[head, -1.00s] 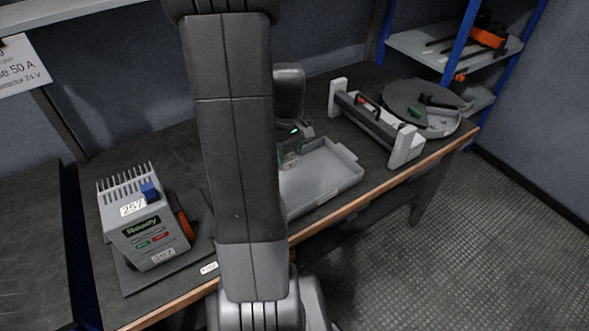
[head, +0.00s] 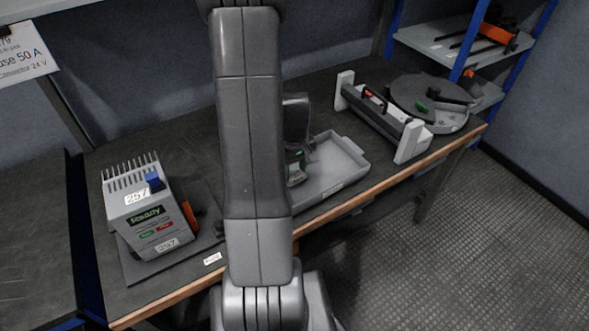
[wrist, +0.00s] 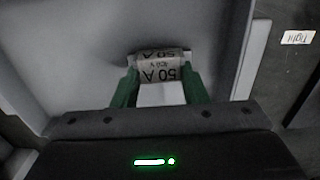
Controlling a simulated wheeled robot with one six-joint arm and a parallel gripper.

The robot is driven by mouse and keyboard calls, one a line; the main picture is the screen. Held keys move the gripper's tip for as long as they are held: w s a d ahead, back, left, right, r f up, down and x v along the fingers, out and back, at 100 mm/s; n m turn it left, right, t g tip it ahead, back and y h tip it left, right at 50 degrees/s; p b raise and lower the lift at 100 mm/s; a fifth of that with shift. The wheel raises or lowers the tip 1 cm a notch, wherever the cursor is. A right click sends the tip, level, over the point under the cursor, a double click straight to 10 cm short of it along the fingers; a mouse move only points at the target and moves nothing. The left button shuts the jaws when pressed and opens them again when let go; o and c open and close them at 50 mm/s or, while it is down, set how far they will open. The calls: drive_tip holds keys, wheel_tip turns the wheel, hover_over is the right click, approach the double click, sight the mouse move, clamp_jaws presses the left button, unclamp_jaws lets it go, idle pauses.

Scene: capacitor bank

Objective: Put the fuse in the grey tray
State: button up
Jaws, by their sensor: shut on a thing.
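My gripper (wrist: 160,88) has green fingers and is shut on the fuse (wrist: 158,67), a pale cylinder printed "50 A", in the wrist view. The grey tray (wrist: 80,40) fills most of that view behind the fuse, with its wall to the right. The fuse is over the tray floor with a dark shadow close by; I cannot tell if it touches. In the head view the tray (head: 343,163) is on the bench, and my gripper (head: 296,170) is low at its left part, partly hidden by my arm. The fuse cannot be made out there.
A grey "Ready" device (head: 150,215) with fins and a blue knob stands at the left of the bench. A rail holder with white ends (head: 410,141) and a round dark turntable (head: 425,93) are right of the tray. A label (wrist: 298,37) lies beside the tray.

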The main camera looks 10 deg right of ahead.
sight(295, 173)
drive_tip(key=shift+f, duration=0.2)
drive_tip(key=o, duration=1)
drive_tip(key=shift+r, duration=0.1)
wheel_tip(295, 173, up, 12)
drive_tip(key=shift+r+p, duration=0.15)
drive_tip(key=shift+p, duration=0.55)
